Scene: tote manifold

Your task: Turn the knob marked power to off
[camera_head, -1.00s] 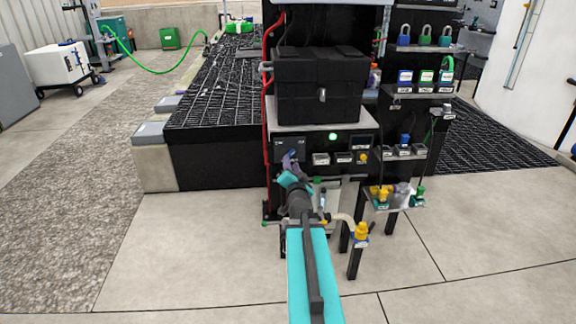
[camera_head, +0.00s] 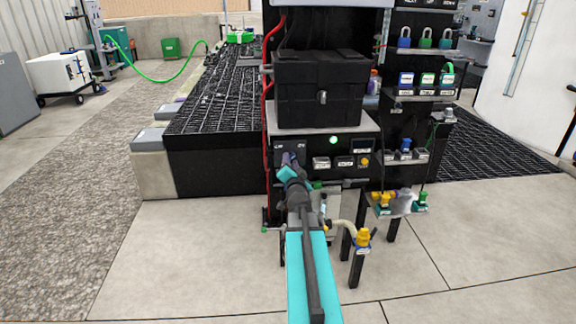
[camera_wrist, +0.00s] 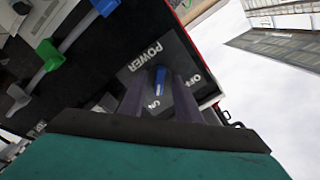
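The power knob (camera_wrist: 160,78) shows in the wrist view as a blue bar on a grey plate marked POWER, with OFF to its right and ON below it. The bar runs nearly up and down in the picture, with its lower end towards ON. My gripper (camera_wrist: 158,98) is open, with one dark finger on each side of the knob and a gap to it visible. I cannot tell how deep the fingers reach. In the head view my gripper (camera_head: 289,160) is at the left part of the dark control panel (camera_head: 313,150) and hides the knob.
A green light (camera_head: 333,140) is lit on the panel. Labelled switches (camera_head: 345,161) sit to the right of my gripper. A black case (camera_head: 320,95) stands above the panel. A yellow valve (camera_head: 363,237) is at the lower right. In the wrist view a green part (camera_wrist: 50,50) lies left.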

